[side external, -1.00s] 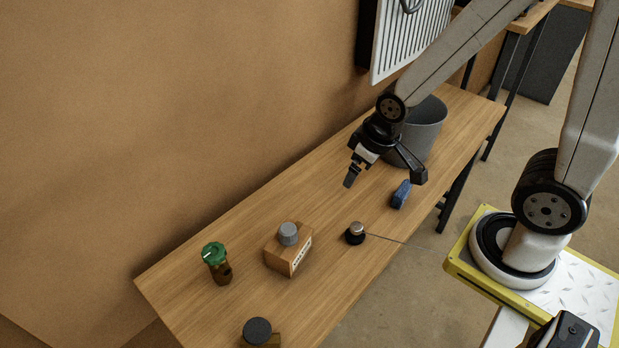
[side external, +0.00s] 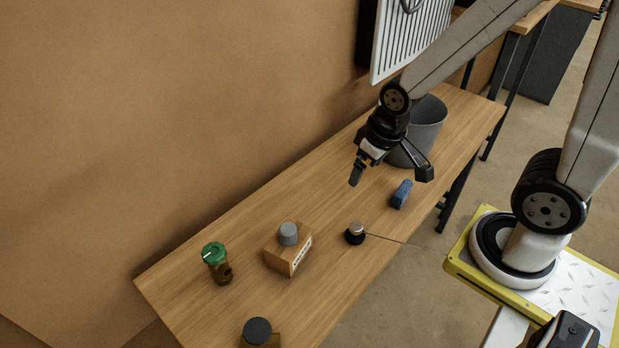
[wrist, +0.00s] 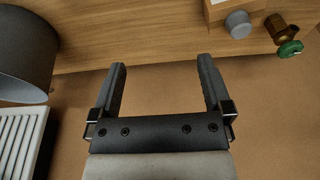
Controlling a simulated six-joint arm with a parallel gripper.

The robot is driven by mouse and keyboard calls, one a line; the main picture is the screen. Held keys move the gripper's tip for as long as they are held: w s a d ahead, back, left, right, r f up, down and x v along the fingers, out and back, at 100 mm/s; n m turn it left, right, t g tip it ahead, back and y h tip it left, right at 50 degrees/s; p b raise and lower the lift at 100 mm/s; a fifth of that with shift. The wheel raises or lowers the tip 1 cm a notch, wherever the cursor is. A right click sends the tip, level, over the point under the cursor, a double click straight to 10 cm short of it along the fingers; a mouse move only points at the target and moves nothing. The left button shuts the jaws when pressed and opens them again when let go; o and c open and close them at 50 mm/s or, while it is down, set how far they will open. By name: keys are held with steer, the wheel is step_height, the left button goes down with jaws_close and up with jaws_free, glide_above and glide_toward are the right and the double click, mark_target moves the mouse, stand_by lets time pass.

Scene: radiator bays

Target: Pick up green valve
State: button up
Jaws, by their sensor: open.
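The green valve (side external: 216,261) stands near the far left end of the wooden bench, with a green knob on a brown brass body. In the wrist view the green valve (wrist: 284,38) shows at the upper right, beyond the right finger. My gripper (side external: 356,172) is above the bench, in front of the grey bin and well away from the valve. In the wrist view my gripper (wrist: 160,72) has its two fingers wide apart with nothing between them.
A wooden block with a grey knob (side external: 288,247) stands between the valve and my gripper. A small black-and-silver knob (side external: 355,233), a blue object (side external: 401,194), a dark round-topped piece (side external: 258,332) and a grey bin (side external: 428,125) are also on the bench (side external: 330,280). A white radiator (side external: 408,40) hangs on the wall.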

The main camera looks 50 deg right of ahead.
stand_by(0.5)
steer(key=m+g+y, duration=0.2)
steer(key=m+y, duration=1.2)
steer(key=m, duration=0.4)
glide_toward(221, 270)
steer(key=w+d+r, duration=0.1)
steer(key=w+d, duration=0.1)
steer(key=d, duration=0.1)
steer(key=shift+r, duration=0.1)
steer(key=shift+a, duration=0.15)
steer(key=shift+h, duration=0.3)
steer(key=shift+x, duration=3.3)
steer(key=shift+s, duration=0.1)
